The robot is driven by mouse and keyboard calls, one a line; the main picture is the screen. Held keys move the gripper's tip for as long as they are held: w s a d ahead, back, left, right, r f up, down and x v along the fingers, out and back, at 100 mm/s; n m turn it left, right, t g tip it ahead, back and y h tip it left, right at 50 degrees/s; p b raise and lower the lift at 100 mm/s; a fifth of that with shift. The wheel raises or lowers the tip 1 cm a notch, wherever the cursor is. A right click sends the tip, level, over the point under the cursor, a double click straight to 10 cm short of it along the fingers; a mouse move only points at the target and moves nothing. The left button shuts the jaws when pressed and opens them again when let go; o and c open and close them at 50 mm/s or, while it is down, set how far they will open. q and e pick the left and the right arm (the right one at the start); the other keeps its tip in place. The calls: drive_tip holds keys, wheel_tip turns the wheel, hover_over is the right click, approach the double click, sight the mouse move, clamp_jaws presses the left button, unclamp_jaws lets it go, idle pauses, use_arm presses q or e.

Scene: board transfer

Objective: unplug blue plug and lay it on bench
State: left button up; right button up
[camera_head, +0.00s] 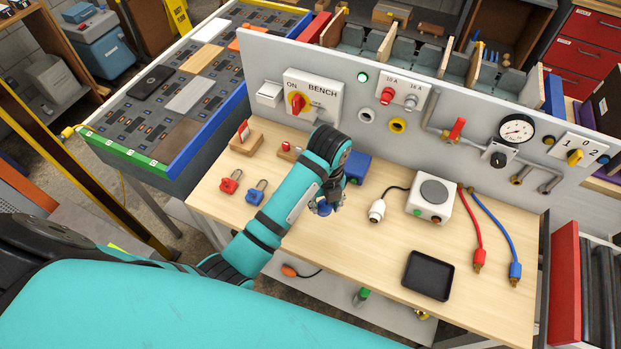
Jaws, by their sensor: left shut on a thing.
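My left gripper (327,203) reaches over the middle of the bench (335,255), pointing down, and is mostly hidden by my teal arm. It is shut on the blue plug (324,209), of which only a small part shows. The plug is away from the upright grey panel, low over the bench top. I cannot tell whether it touches the wood. On the panel are a grey socket (367,115) and a yellow-ringed socket (397,125). My right gripper is not in view.
A blue box (357,168) stands just behind the gripper. To the right are a white plug (377,210) on a cord, a white box (431,198), and red and blue hoses. A black tray (428,275) lies near the front. Red and blue padlocks (256,192) lie left. Bare wood shows in front.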

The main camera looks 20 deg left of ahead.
use_arm(q)
drive_tip(key=shift+d, duration=0.25)
drive_tip(key=shift+s+f, duration=0.1)
drive_tip(key=shift+f, duration=0.1)
drive_tip(key=shift+f+b, duration=1.2)
drive_tip(key=shift+f, duration=2.15)
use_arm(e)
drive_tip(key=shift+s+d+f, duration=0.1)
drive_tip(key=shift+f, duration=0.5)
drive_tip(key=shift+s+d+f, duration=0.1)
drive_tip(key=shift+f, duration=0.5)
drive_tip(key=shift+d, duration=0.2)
use_arm(q)
drive_tip(key=o, duration=1.2)
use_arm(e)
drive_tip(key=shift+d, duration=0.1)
use_arm(q)
drive_tip(key=shift+o, duration=0.2)
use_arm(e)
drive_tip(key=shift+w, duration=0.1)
